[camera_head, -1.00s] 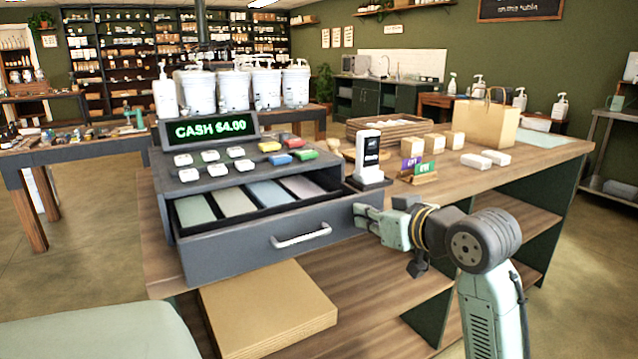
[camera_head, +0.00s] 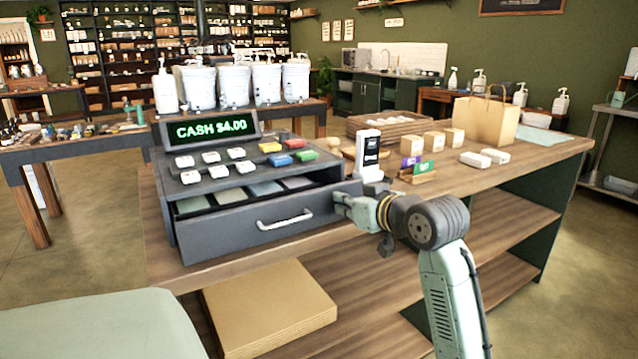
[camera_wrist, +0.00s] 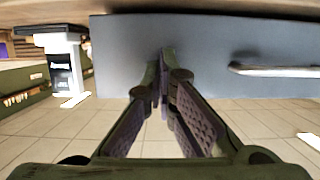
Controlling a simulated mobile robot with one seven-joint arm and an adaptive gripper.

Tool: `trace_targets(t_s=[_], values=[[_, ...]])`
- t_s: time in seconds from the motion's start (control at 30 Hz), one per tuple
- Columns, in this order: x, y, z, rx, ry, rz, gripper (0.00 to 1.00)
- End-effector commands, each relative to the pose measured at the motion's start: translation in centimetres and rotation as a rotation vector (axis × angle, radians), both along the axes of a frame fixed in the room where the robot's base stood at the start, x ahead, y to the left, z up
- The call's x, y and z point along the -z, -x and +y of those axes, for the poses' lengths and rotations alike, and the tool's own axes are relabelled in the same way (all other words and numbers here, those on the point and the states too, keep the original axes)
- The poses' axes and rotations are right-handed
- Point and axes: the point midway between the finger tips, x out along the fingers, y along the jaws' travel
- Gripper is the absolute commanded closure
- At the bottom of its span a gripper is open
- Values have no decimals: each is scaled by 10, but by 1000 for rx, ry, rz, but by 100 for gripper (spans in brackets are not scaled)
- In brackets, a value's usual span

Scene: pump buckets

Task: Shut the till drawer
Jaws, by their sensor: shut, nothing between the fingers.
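The grey cash register (camera_head: 250,165) stands on the wooden counter and its display reads CASH $4.00. Its till drawer (camera_head: 215,239) is partly out, with the rear of the note slots under the housing and their front ends showing. The drawer's white handle (camera_head: 284,220) is on the front panel. My gripper (camera_head: 343,203) is shut and empty, at the right end of the drawer front. In the wrist view the fingertips (camera_wrist: 160,62) are against or very close to the grey drawer front (camera_wrist: 210,45), with the handle (camera_wrist: 270,71) off to the right.
A card reader (camera_head: 368,155) stands just right of the register, close to my gripper. Small signs (camera_head: 417,170), boxes and a paper bag (camera_head: 485,120) sit further right. Cardboard sheets (camera_head: 268,310) lie on the shelf below the drawer.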

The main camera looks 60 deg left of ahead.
Motion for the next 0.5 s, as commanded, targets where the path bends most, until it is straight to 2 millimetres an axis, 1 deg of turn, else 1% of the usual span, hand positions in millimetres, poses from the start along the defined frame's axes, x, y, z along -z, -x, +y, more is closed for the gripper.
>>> trace_targets(t_s=[0.03,0.5], values=[[-1,0,5,-2,1,2,100],[-2,-2,37,-2,0,1,100]])
